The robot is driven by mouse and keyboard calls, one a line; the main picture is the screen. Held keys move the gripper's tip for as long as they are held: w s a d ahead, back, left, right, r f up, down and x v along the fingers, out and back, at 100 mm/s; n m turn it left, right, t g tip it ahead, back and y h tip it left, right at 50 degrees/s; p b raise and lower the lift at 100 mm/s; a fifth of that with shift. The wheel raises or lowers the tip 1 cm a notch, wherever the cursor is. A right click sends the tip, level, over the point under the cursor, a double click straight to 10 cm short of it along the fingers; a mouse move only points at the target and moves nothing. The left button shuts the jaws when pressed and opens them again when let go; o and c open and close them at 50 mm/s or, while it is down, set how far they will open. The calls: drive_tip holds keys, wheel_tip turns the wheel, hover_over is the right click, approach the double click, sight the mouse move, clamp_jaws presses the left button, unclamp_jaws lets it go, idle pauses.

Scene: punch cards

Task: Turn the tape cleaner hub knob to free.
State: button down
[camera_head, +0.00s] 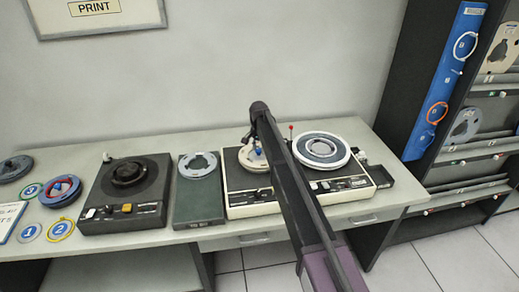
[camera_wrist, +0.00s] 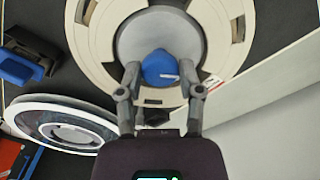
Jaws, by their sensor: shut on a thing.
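The tape cleaner (camera_head: 237,196) is a cream and black deck on the counter, with two reel positions on top. Its hub knob is blue with a small white mark; in the wrist view the knob (camera_wrist: 160,68) sits at the centre of a cream reel (camera_wrist: 92,42) on a grey hub disc. My gripper (camera_wrist: 160,82) has one finger on each side of the knob and is shut on it. The reel also shows in the head view (camera_head: 247,160).
A white-rimmed reel (camera_head: 321,149) sits on the deck's right side. A green plate with a pale reel (camera_head: 197,164) and a black deck (camera_head: 126,190) stand to the left. A dark rack (camera_head: 470,140) stands at the right. The wall is close behind the counter.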

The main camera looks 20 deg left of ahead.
drive_tip(key=shift+w, duration=0.1)
drive_tip(key=shift+c, duration=1.3)
unclamp_jaws()
drive_tip(key=shift+r, duration=0.1)
